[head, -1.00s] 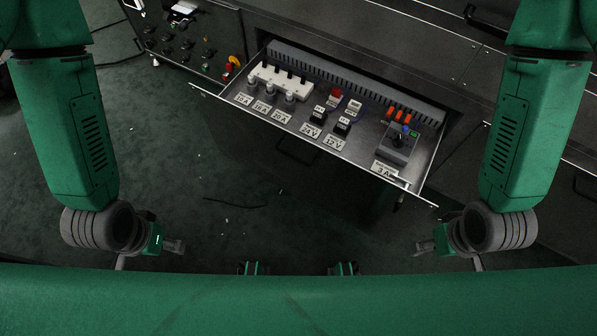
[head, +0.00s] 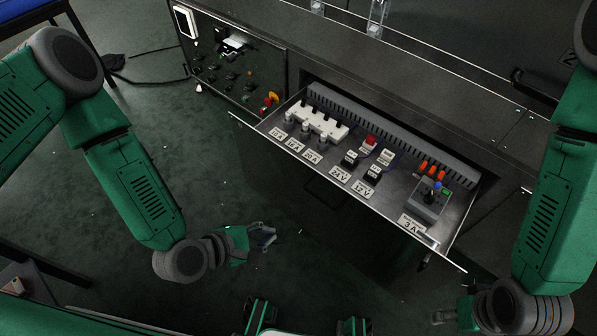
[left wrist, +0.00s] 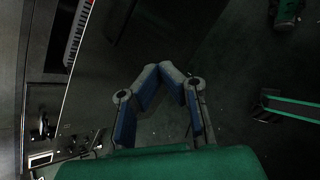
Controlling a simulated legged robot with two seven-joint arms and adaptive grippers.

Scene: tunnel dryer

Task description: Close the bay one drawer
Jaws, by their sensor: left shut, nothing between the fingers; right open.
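The drawer (head: 388,208) is pulled out of the dark cabinet in the head view, with its thin metal front edge slanting from upper left to lower right. It holds switches, sockets and labels. My left gripper (head: 268,238) is shut and empty, in front of and below the drawer front, apart from it. In the left wrist view its blue-padded fingers (left wrist: 171,74) meet at the tips over dark floor. Part of the drawer shows at that view's upper left. My right gripper (head: 440,317) is open and empty at the lower right, below the drawer's right end.
A control panel (head: 228,62) with knobs and a red-yellow switch is left of the drawer. A dark handle (head: 530,85) and a panel marked 2 are at the upper right. A blue-topped table (head: 25,12) is at the far upper left. The floor before the drawer is mostly clear.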

